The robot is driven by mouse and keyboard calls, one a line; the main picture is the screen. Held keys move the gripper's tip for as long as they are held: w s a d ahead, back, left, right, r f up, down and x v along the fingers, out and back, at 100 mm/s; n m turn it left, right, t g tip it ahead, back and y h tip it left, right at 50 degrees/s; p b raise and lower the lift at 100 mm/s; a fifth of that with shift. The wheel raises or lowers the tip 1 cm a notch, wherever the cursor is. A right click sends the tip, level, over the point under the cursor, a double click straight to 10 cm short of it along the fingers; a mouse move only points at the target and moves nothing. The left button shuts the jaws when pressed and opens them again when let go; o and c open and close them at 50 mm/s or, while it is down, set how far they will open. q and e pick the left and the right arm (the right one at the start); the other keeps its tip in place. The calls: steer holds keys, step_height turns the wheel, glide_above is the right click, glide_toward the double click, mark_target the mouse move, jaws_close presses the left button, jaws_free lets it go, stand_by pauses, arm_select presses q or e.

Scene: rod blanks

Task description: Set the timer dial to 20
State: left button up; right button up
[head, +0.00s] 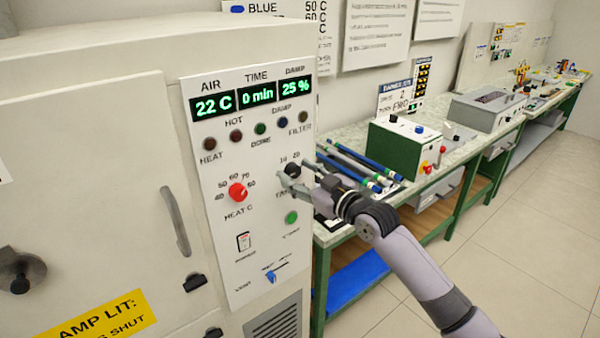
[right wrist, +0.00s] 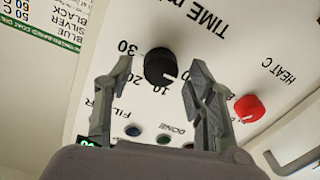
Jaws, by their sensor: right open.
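The timer dial is a black round knob (right wrist: 159,66) on the white panel, with the numbers 10, 20 and 30 beside it in the right wrist view. Its white mark points to the lower right there, away from 20. In the head view the dial (head: 292,170) is partly hidden by my right gripper (head: 299,182). In the right wrist view my open right gripper (right wrist: 157,84) has one finger on each side of the knob; I cannot tell whether they touch it. The TIME display (head: 257,93) reads 0 min. My left gripper is not in view.
A red HEAT C knob (head: 237,192) sits close by on the same panel, as does a green button (head: 292,217). A door handle (head: 175,221) is left of the panel. A bench with blue rods (head: 360,160) and a green box (head: 398,150) stands behind my right arm.

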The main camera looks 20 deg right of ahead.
steer(key=shift+c, duration=0.4)
steer(key=c, duration=1.1)
